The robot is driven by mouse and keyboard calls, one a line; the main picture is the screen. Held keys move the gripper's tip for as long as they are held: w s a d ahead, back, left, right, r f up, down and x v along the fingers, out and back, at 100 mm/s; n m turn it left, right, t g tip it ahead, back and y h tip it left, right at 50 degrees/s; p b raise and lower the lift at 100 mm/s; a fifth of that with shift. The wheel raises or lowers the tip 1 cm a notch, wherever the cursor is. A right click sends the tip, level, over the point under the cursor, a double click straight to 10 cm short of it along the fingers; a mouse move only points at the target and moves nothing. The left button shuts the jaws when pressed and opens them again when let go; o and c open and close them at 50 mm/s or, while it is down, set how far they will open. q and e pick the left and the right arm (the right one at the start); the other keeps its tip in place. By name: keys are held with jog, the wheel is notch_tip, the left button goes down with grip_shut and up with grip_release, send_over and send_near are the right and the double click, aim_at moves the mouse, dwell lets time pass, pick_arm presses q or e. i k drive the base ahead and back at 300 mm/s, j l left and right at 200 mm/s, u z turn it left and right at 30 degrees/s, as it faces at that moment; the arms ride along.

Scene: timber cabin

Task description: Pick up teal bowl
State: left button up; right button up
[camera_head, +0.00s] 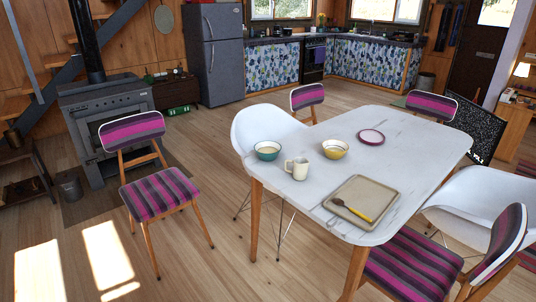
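The teal bowl (267,151) stands upright on the white table (410,150), close to the table's left edge. It has a teal outside and a pale inside. A cream mug (297,169) stands just to its right and nearer to me. A yellow bowl (334,149) is further right. Neither of my grippers shows in the head view.
A tray (364,202) with a yellow-handled utensil lies near the table's front edge, and a plum-rimmed plate (371,137) lies further back. White chairs and striped chairs (160,192) surround the table. Open wooden floor (190,262) lies to the front left.

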aim_at(267, 150)
jog(key=i+j+z, duration=0.1)
jog(key=z, duration=1.05)
jog(key=i+j+z, duration=0.25)
jog(key=j+z, duration=0.25)
jog(key=j, duration=0.15)
jog(key=j+z, duration=0.25)
jog(key=i+j+z, duration=0.1)
jog(key=j, duration=0.5)
jog(key=j+z, duration=0.1)
jog(key=j, duration=0.45)
